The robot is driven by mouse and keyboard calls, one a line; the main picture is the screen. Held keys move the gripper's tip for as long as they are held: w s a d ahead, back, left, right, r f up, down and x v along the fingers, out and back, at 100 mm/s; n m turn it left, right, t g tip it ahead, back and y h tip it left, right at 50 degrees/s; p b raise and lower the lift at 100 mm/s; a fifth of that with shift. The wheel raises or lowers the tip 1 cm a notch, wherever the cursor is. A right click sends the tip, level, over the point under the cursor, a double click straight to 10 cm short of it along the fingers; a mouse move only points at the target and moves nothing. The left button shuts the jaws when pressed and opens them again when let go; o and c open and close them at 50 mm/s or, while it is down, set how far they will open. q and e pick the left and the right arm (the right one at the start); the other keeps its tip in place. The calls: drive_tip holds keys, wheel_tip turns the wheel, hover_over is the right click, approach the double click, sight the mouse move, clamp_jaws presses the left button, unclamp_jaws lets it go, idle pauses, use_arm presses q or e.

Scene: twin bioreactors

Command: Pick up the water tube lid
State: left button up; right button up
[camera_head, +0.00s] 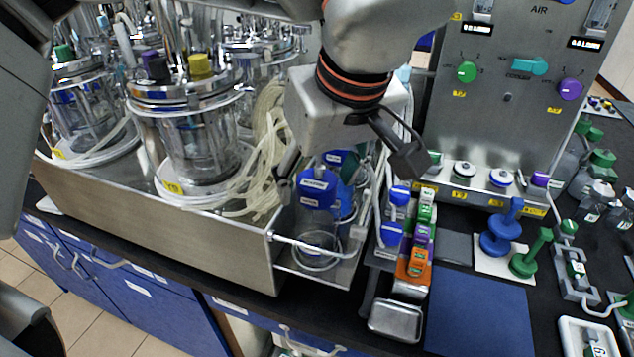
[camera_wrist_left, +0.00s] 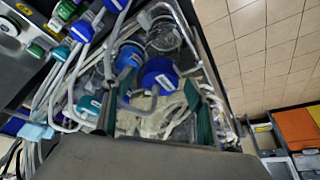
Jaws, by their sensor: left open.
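A blue lid (camera_head: 317,187) with small labels, which looks like the water tube lid, is in the metal bay beside the steel reactor housing. Its label is too small to read. A second blue cap (camera_head: 345,203) is close behind it, partly hidden. My left gripper (camera_head: 345,163) is open above the bay, with one finger on each side of the blue lid in the picture; it appears empty. In the left wrist view, a round blue lid (camera_wrist_left: 160,74) shows just beyond and between the open fingers (camera_wrist_left: 155,112), with a grey tube in front. My right gripper is not in view.
Glass bioreactors (camera_head: 195,130) and pale tubing (camera_head: 255,165) crowd the left side. A control panel (camera_head: 510,95) stands at right. A rack of colored blocks (camera_head: 415,262) and a metal tray (camera_head: 396,320) stand right of the bay. The blue mat (camera_head: 480,315) is clear.

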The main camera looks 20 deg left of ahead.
use_arm(q)
drive_tip(key=c, duration=1)
drive_tip(key=shift+r, duration=0.1)
